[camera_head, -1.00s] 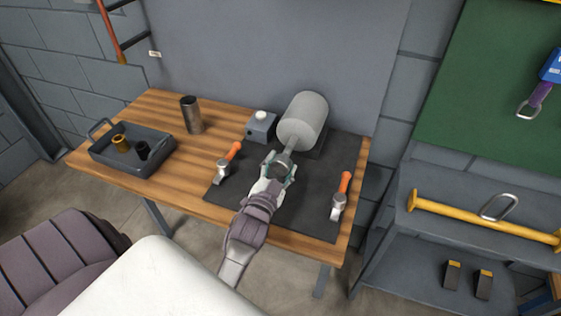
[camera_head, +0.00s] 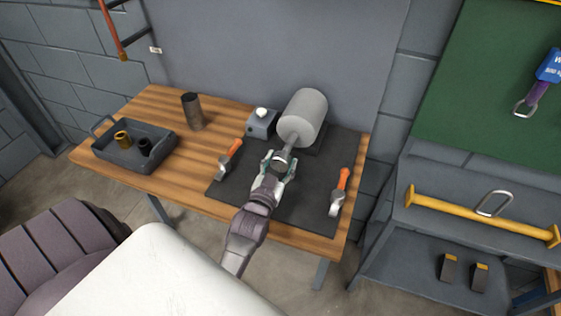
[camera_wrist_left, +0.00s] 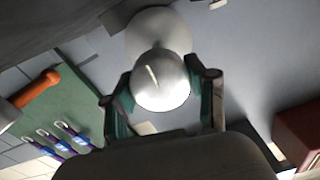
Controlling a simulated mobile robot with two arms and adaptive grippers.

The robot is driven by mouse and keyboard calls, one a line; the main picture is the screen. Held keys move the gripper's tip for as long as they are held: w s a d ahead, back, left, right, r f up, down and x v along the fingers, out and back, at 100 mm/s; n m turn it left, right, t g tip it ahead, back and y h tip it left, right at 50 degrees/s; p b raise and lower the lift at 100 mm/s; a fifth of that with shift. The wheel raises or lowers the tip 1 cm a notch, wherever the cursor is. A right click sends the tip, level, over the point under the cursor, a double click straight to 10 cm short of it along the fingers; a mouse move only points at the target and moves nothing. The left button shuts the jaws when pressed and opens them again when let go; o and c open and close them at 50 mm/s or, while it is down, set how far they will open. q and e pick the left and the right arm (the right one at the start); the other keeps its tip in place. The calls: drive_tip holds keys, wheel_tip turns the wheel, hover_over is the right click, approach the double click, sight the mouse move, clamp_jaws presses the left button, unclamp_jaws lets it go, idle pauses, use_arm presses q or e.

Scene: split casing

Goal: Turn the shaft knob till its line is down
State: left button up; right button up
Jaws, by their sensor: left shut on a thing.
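The shaft knob (camera_wrist_left: 170,95) is a round grey metal end with a pale line on its face. In the left wrist view the line runs near upright in the picture, its top leaning left. In the head view the knob (camera_head: 279,164) sits on the front end of a shaft from the grey cylindrical casing (camera_head: 303,115). My left gripper (camera_head: 280,168) is shut on the knob; in the wrist view its two fingers (camera_wrist_left: 163,100) lie on either side of it. The gripper partly hides the knob in the head view. My right gripper is not in view.
A small grey box (camera_head: 260,126) stands beside the casing. A metal cup (camera_head: 192,112) and a grey tray (camera_head: 112,160) with two cylinders stand at left.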

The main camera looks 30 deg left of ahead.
use_arm(q)
drive_tip(key=shift+f, duration=0.1)
drive_tip(key=o, duration=1.2)
wheel_tip(320, 180, up, 10)
drive_tip(key=shift+r, duration=0.1)
